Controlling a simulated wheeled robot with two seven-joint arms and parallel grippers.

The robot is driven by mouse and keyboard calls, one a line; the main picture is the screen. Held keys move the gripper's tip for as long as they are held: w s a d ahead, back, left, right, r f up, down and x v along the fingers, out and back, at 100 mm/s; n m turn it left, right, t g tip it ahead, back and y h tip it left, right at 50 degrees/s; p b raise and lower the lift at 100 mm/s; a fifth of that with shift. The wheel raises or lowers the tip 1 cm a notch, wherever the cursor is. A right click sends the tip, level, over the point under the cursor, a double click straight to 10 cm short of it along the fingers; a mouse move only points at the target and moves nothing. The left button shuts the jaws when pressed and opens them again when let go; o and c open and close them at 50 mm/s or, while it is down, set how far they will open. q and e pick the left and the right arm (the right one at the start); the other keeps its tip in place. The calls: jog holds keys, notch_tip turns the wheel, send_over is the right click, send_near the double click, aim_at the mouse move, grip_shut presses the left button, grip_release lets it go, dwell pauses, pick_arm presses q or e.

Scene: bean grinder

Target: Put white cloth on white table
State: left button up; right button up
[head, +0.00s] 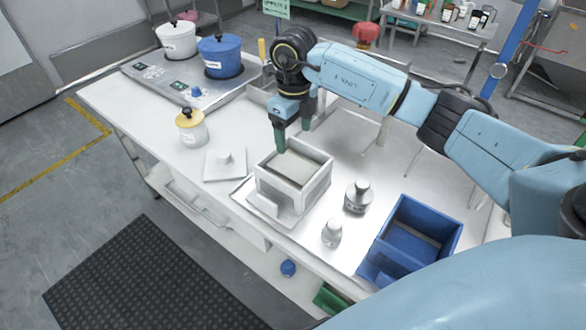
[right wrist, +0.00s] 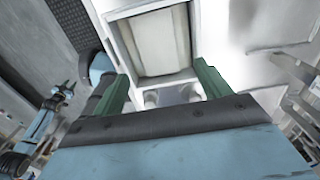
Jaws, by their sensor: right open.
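An off-white, smooth piece that may be the white cloth lies inside the open white box (head: 262,187) on the table; it also shows in the right wrist view (right wrist: 160,42). A flat white square with a raised middle (head: 211,169) lies left of the box; I cannot tell whether it is cloth or a lid. The white table (head: 150,115) carries these things. My right gripper (head: 293,138) points down just above the box's far edge. Its green fingers are apart and nothing shows between them in the right wrist view (right wrist: 162,76).
A yellow-white jar (head: 191,128) stands in front. The table's left end has bare room.

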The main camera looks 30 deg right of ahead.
aim_at(293, 166)
notch_tip(293, 166, down, 10)
jog(key=shift+s+a+r, duration=0.1)
jog(key=shift+a, duration=0.05)
jog(key=c, duration=0.8)
